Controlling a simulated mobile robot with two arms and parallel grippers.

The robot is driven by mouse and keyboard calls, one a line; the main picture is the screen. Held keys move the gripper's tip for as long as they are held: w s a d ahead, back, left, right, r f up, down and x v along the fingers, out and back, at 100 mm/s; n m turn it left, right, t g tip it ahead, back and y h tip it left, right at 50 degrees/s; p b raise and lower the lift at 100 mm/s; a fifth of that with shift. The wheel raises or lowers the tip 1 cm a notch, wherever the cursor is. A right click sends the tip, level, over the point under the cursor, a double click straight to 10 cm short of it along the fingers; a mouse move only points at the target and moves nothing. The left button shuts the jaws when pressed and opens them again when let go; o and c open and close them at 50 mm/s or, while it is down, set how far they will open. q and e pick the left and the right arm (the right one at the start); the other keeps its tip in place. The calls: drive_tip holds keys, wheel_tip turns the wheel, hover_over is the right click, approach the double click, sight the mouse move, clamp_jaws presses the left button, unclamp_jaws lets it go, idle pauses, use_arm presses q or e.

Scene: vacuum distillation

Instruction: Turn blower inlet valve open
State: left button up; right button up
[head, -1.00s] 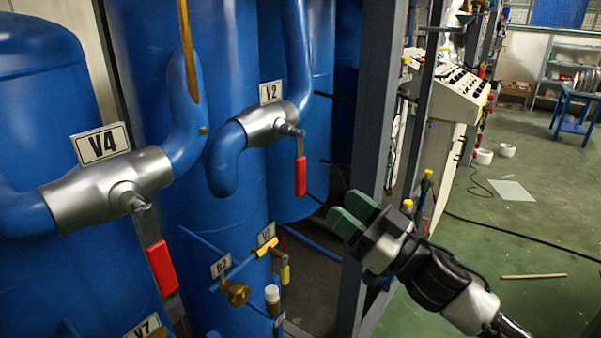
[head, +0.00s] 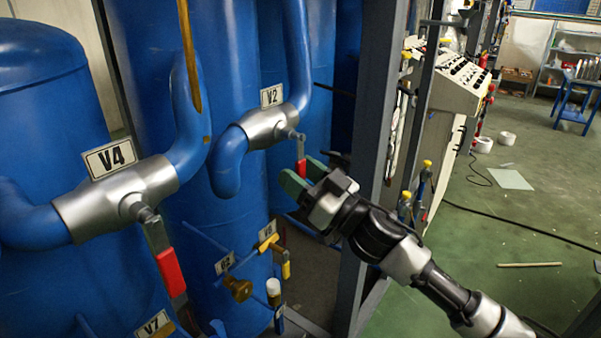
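Valve V2 (head: 267,125) is a silver valve body in a blue pipe, with its label (head: 271,96) above. Its lever with a red grip (head: 301,169) hangs down, and the lower end is hidden by my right gripper. My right gripper (head: 302,177) has green fingers, which stand apart at the red grip. I cannot tell whether they touch it. Valve V4 (head: 115,200) is a larger silver valve at the left, with a red-gripped lever (head: 171,272) hanging down. No label in view reads blower inlet. My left gripper is not in view.
Small brass valves, including B2 (head: 238,288) and one with a yellow handle (head: 286,269), sit below on thin blue pipes. A grey frame post (head: 374,120) stands just behind my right arm. Open green floor (head: 500,225) lies to the right.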

clamp_jaws()
drive_tip(key=shift+d, duration=0.1)
drive_tip(key=shift+w+d+r+n+g+p, duration=0.65)
drive_tip(key=shift+w+r+n+g, duration=0.6)
drive_tip(key=shift+n, duration=2.35)
drive_tip(key=shift+w+d+r+n+g+p, duration=0.65)
drive_tip(key=shift+n+g, duration=1.05)
drive_tip(key=shift+n, duration=1.9)
drive_tip(key=shift+w+d+r+n+g+p, duration=0.35)
drive_tip(key=shift+w+d+r+n+g, duration=0.8)
drive_tip(key=shift+n, duration=2.45)
drive_tip(key=shift+s+a+r+g+h, duration=0.2)
drive_tip(key=shift+a+g+h, duration=0.1)
drive_tip(key=shift+a, duration=0.1)
drive_tip(key=shift+o, duration=0.3)
unclamp_jaws()
